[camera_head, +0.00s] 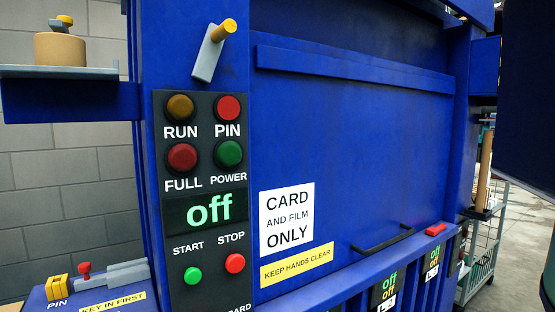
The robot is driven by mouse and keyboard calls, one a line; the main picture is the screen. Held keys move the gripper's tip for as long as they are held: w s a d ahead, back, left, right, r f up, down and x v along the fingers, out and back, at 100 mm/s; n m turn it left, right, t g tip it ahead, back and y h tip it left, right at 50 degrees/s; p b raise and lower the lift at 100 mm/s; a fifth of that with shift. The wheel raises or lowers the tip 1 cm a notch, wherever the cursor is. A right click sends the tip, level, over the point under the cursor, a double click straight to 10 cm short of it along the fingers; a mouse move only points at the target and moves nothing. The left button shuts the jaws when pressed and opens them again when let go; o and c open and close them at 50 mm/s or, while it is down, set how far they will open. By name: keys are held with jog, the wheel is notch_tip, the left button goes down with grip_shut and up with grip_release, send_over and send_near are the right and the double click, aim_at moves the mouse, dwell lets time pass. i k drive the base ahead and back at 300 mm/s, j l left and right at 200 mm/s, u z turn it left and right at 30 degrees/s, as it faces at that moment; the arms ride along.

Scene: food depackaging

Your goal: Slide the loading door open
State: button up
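The loading door (350,150) appears to be the wide blue panel on the front of the blue machine. A black bar handle (383,239) is near its lower right. A white label (287,219) reading "CARD AND FILM ONLY" and a yellow "KEEP HANDS CLEAR" label (297,265) are on its lower left. The panel covers the opening, so the door looks shut. My gripper is not in view.
A black control panel (207,205) left of the door shows a green "off". Above it is a grey lever with a yellow knob (230,27). A wire trolley (481,245) stands at right. A large dark shape (527,90) fills the right edge; I cannot tell what it is.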

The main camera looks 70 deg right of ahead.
aim_at(350, 150)
jog(key=z, duration=2.05)
